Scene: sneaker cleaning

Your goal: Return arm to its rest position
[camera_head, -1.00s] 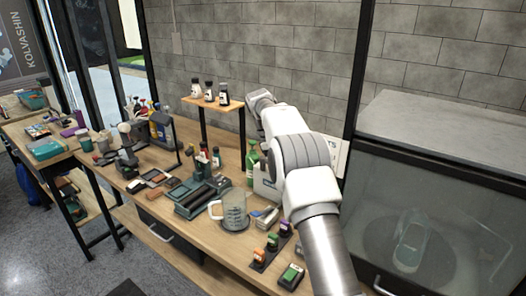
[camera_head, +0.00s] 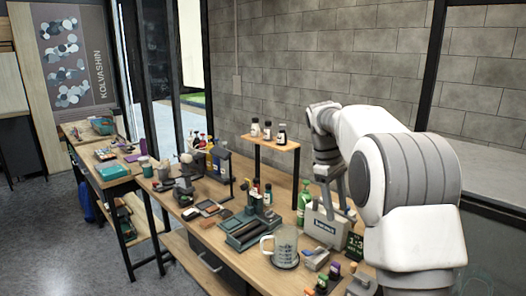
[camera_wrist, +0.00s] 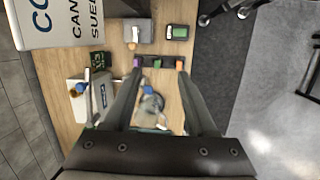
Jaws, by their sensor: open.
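My arm reaches in from the right in the head view. My gripper (camera_head: 338,212) points down over the right part of the workbench, by the white box with a dark label (camera_head: 326,228). In the wrist view my gripper (camera_wrist: 160,72) has its two dark fingers spread apart, with nothing held between them.
A small raised shelf (camera_head: 268,143) holds several bottles. A green bottle (camera_head: 304,200) stands beside the white box. A dark green tool tray (camera_head: 248,230) and other items crowd the bench (camera_head: 214,232). A brick wall is behind, and open floor (camera_head: 60,240) at left.

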